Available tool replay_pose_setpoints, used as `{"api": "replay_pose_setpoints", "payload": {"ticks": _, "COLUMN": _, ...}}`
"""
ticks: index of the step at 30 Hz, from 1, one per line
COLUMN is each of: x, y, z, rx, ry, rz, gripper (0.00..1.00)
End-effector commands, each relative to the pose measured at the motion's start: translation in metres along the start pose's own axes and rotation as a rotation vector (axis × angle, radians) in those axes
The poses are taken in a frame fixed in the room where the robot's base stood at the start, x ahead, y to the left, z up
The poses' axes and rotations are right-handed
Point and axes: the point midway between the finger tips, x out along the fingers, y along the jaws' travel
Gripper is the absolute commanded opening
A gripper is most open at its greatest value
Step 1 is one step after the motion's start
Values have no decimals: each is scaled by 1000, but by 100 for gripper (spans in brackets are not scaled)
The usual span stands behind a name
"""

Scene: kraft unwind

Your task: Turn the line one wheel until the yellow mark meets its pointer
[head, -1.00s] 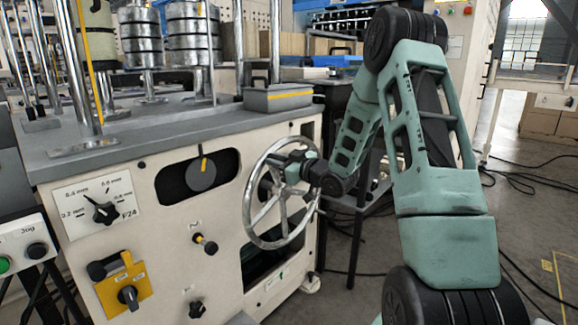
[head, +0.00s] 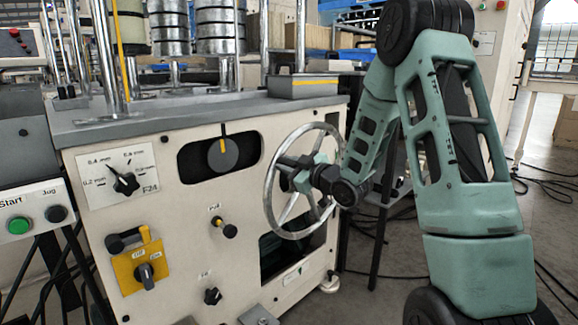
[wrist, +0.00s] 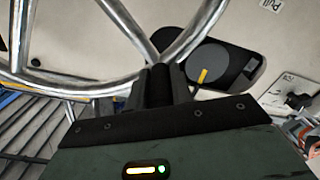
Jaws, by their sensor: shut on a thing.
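The line one wheel is a silver spoked handwheel (head: 268,205) on the front of the cream machine. My gripper (head: 281,161) is shut on its rim at the upper left. In the wrist view the dark jaws (wrist: 160,87) close around the bright rim (wrist: 75,86) near a spoke; the jaws hide the held part. Left of the wheel, a grey dial (head: 223,158) sits in a dark oval window. The mark also shows in the wrist view (wrist: 202,76).
A selector knob (head: 125,184), a yellow switch plate (head: 133,266) and small black knobs (head: 230,230) are on the panel. A grey box with a yellow stripe (head: 302,87) stands on the machine top. The floor at right has cables.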

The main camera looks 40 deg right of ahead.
Motion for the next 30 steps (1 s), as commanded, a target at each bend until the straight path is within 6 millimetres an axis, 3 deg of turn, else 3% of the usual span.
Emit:
{"api": "replay_pose_setpoints", "payload": {"ticks": 5, "x": 0, "y": -1, "z": 1, "rx": 5, "ry": -3, "rz": -2, "gripper": 0}}
{"api": "replay_pose_setpoints", "payload": {"ticks": 6, "x": 0, "y": -1, "z": 1, "rx": 5, "ry": -3, "rz": -2, "gripper": 30}}
{"api": "replay_pose_setpoints", "payload": {"ticks": 8, "x": 0, "y": -1, "z": 1, "rx": 4, "ry": -3, "rz": -2, "gripper": 43}}
{"api": "replay_pose_setpoints", "payload": {"ticks": 20, "x": -8, "y": 0, "z": 0, "rx": 2, "ry": -2, "rz": 0, "gripper": 43}}
{"api": "replay_pose_setpoints", "payload": {"ticks": 23, "x": -23, "y": 0, "z": 0, "rx": 2, "ry": -3, "rz": 0, "gripper": 43}}
{"api": "replay_pose_setpoints", "payload": {"ticks": 30, "x": -78, "y": 1, "z": 0, "rx": 3, "ry": -5, "rz": 2, "gripper": 43}}
